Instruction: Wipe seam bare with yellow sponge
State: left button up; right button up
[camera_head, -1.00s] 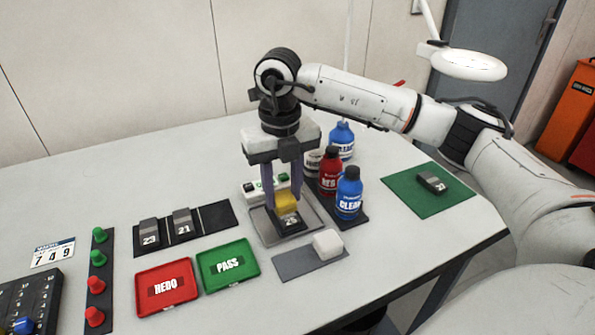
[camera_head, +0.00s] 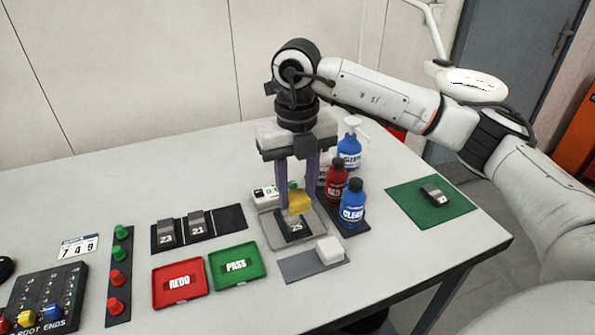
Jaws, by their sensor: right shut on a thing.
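My right gripper (camera_head: 298,200) points down and is shut on the yellow sponge (camera_head: 299,204). The sponge is just over the dark block marked 25 (camera_head: 295,227); I cannot tell whether it touches it. Block 25 stands on a grey tray (camera_head: 319,238) in the middle of the table. The seam itself is too small to make out, and the sponge hides part of the block. My left gripper is not in view.
Red (camera_head: 336,180) and blue (camera_head: 353,204) bottles stand close right of the gripper, with a blue pump bottle (camera_head: 349,150) behind. A white sponge (camera_head: 329,249) lies on a grey mat in front. REDO (camera_head: 165,295) and PASS (camera_head: 252,277) trays lie to the left.

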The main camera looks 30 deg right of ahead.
jog(key=shift+r+p, duration=0.6)
jog(key=shift+r, duration=0.6)
